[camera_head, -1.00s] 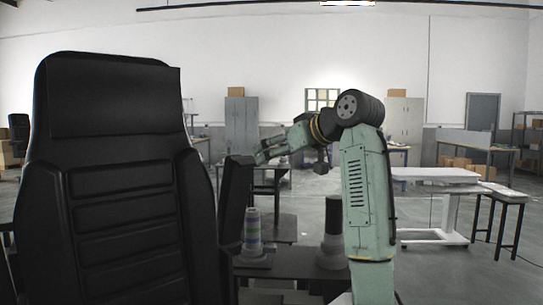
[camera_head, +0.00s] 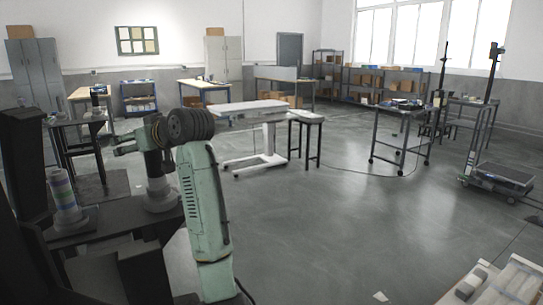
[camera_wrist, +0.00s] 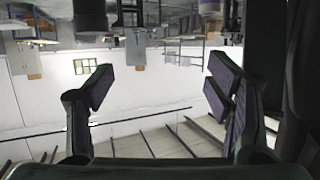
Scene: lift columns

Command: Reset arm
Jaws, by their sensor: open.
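My gripper (camera_head: 124,144) is at the left of the head view, at the end of my pale green arm, which bends over at a dark ribbed joint. It points left and is small there. In the wrist view my gripper (camera_wrist: 160,88) shows its two dark padded fingers spread wide apart, with nothing between them. The wrist picture is upside down, with the white wall and roof beams behind the fingers. No object touches the fingers.
A white-topped lift table (camera_head: 250,107) and a dark stool (camera_head: 306,121) stand beyond my arm. A wheeled shelf cart (camera_head: 403,108) and a low wheeled platform with a column (camera_head: 498,178) stand at right. A pallet (camera_head: 500,285) lies lower right. The middle floor is clear.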

